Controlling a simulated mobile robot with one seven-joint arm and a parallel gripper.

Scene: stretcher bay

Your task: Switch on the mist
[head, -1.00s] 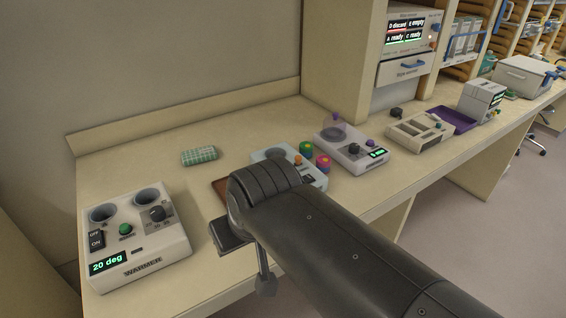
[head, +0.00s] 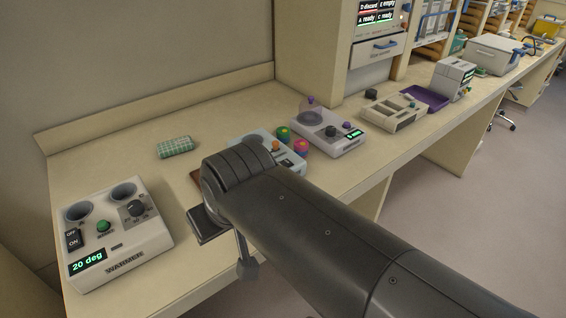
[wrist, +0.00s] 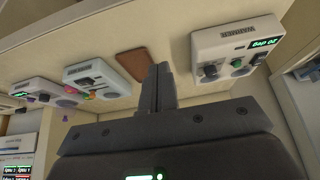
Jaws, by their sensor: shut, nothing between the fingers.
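No label reading mist is legible on any device. A white device with a clear purple-topped dome (head: 311,112), a dark knob and a small green display stands mid-bench; it also shows at the left of the wrist view (wrist: 42,92). A pale blue-edged device (head: 240,143) with an orange knob stands left of it, partly hidden by my arm; it also shows in the wrist view (wrist: 98,84). My gripper (wrist: 162,72) is shut and empty, apart from every device, in front of the bench between the warmer and the pale blue-edged device.
The warmer (head: 118,235), reading 20 deg, stands at the left end. A brown mat (wrist: 133,62) lies beside it. A green checked packet (head: 175,147) lies behind. Green-and-yellow and red-and-purple pots (head: 301,147) stand between the devices. A grey rack (head: 393,113) and purple tray (head: 425,98) stand farther right.

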